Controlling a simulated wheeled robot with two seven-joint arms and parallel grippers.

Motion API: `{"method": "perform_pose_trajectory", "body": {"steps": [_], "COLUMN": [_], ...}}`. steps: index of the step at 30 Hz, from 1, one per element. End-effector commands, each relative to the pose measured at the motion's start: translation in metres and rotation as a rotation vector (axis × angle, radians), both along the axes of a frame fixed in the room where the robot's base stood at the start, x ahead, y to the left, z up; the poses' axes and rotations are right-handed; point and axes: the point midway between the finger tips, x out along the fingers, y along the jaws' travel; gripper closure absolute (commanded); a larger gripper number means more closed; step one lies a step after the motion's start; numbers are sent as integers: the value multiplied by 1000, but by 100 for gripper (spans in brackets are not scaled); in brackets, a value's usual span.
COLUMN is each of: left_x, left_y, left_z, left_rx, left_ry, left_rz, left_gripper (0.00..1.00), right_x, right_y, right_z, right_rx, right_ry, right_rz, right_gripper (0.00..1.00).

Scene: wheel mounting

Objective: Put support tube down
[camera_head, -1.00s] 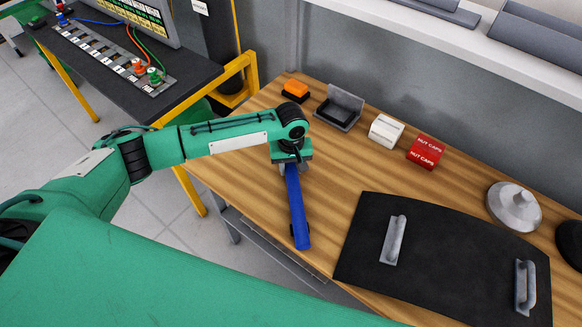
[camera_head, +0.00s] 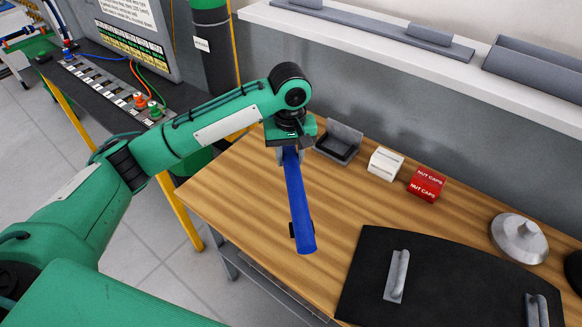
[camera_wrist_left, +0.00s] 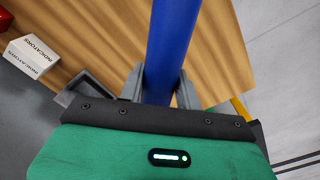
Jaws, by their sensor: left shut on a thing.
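The support tube is a long blue tube (camera_head: 299,208) with a dark fitting near its near end. My left gripper (camera_head: 288,158) is shut on its far end. The tube points toward the front of the wooden table (camera_head: 225,185) and appears held above it. In the left wrist view the blue tube (camera_wrist_left: 172,45) runs up between the two grey fingers of the left gripper (camera_wrist_left: 160,85). My right gripper is not in view.
A dark open box (camera_head: 338,142), a white box (camera_head: 385,163) and a red nut caps box (camera_head: 426,184) stand along the back. A black panel with handles (camera_head: 440,275) and a grey metal cone (camera_head: 518,236) lie right. A shelf (camera_head: 400,50) runs above.

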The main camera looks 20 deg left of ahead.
Motion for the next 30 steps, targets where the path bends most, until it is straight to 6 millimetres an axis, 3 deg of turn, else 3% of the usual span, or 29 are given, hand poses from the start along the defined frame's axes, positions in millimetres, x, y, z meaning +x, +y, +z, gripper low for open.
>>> {"method": "perform_pose_trajectory", "body": {"steps": [5,10,24,30], "left_x": [0,-8,-102,-118], "left_y": [-1,4,40,45], "left_z": [13,9,-37,-42], "left_rx": [-2,0,1,-1], "left_ry": [-3,-2,-5,-3], "left_rz": [-2,-32,-378,-437], "left_gripper": [100,100,100,100], "right_x": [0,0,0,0], "right_y": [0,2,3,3], "right_z": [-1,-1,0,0], "right_rx": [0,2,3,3], "right_ry": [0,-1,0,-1], "right_rz": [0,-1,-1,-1], "right_gripper": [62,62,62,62]}}
